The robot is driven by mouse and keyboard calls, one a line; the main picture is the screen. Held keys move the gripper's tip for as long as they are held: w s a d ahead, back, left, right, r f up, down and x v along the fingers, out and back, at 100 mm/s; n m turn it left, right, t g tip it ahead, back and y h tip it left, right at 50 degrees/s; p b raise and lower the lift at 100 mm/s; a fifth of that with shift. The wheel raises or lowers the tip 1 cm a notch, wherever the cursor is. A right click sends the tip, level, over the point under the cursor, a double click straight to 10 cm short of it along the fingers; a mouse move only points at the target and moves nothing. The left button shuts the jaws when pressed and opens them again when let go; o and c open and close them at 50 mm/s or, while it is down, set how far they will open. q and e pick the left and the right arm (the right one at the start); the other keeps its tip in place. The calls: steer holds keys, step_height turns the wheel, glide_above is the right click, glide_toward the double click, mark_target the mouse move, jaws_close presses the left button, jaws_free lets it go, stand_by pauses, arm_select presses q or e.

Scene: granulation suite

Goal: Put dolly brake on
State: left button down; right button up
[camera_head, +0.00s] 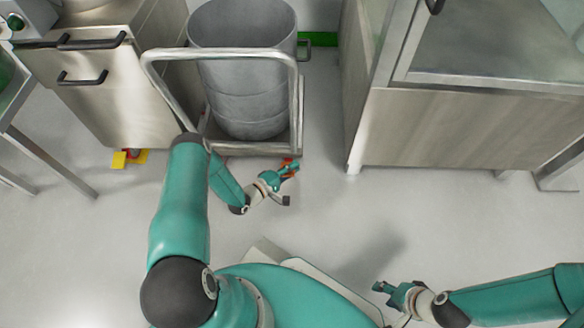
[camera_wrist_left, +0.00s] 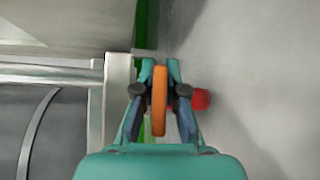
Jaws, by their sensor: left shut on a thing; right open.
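The dolly (camera_head: 255,150) is a pale metal platform with a tubular push handle, and it carries a large grey drum (camera_head: 243,85). My left gripper (camera_head: 288,171) is low at the dolly's near right corner. In the left wrist view my left gripper (camera_wrist_left: 160,82) is shut on the orange brake lever (camera_wrist_left: 159,105), which sits between its fingers beside the dolly frame (camera_wrist_left: 117,95). A red part (camera_wrist_left: 201,99) shows just right of the fingers. My right gripper (camera_head: 383,290) is open and empty above the floor, well away from the dolly.
A steel cabinet (camera_head: 100,90) stands left of the dolly, with a yellow and red piece (camera_head: 130,158) at its foot. A large steel unit (camera_head: 450,130) stands to the right. The floor between the dolly and that unit is clear.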

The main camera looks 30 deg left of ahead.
arm_select(q)
steer(key=shift+s+f+m+t, duration=0.1)
steer(key=shift+f+m+t, duration=0.45)
steer(key=shift+m+t, duration=0.35)
steer(key=shift+f+m+t+h, duration=0.15)
steer(key=shift+m+t+h, duration=0.15)
steer(key=shift+m+t, duration=0.3)
steer(key=shift+f+m+t+h, duration=0.15)
steer(key=shift+m+t+h, duration=0.15)
steer(key=shift+m+t, duration=0.3)
steer(key=c, duration=1.5)
jaws_free()
steer(key=v, duration=0.4)
steer(key=r+v, duration=0.1)
steer(key=v, duration=0.3)
steer(key=r+v, duration=0.1)
steer(key=v, duration=0.3)
steer(key=shift+s+a+r, duration=0.2)
steer(key=shift+s, duration=0.45)
